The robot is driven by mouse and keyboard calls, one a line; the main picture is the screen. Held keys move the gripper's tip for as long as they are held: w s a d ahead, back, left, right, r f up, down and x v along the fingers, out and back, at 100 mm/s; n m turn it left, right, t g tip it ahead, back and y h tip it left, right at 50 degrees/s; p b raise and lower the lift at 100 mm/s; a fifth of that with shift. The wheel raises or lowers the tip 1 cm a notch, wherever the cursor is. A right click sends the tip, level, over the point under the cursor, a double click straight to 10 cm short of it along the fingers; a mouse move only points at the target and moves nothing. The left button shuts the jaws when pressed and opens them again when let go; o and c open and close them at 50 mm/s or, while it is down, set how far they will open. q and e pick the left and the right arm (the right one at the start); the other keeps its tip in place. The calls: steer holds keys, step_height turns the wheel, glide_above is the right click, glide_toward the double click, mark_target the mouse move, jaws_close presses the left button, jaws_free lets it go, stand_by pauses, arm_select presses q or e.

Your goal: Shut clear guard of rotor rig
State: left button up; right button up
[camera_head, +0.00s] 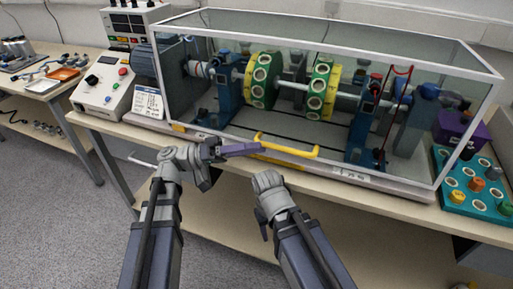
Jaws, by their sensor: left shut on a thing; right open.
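The clear guard (330,33) is a see-through box with a white frame over the rotor rig (290,86). Its yellow handle (290,148) sits low on the front side. Inside are a shaft, green and yellow discs with round holes, and blue supports. The guard's front lower edge is close to the rig's base; I cannot tell whether a gap is left. My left gripper (240,149), with purple fingers, is shut on the handle's left end. My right gripper (267,182) is open below the handle, in front of the bench edge, apart from the guard; its fingertips are hard to see.
A control box (104,84) with knobs and a card stand left of the rig. A teal tray (470,185) with several round parts and a purple box (461,131) are at right. A side table (40,85) holds an orange tray. The floor at lower left is clear.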

arm_select(q)
steer(key=shift+a, duration=0.1)
steer(key=w+f+b+v, duration=0.1)
steer(key=b+v, duration=0.2)
steer(key=v, duration=0.5)
steer(key=shift+w+f, duration=0.15)
steer(key=shift+w, duration=0.15)
stand_by(0.5)
steer(key=shift+a, duration=0.1)
stand_by(0.4)
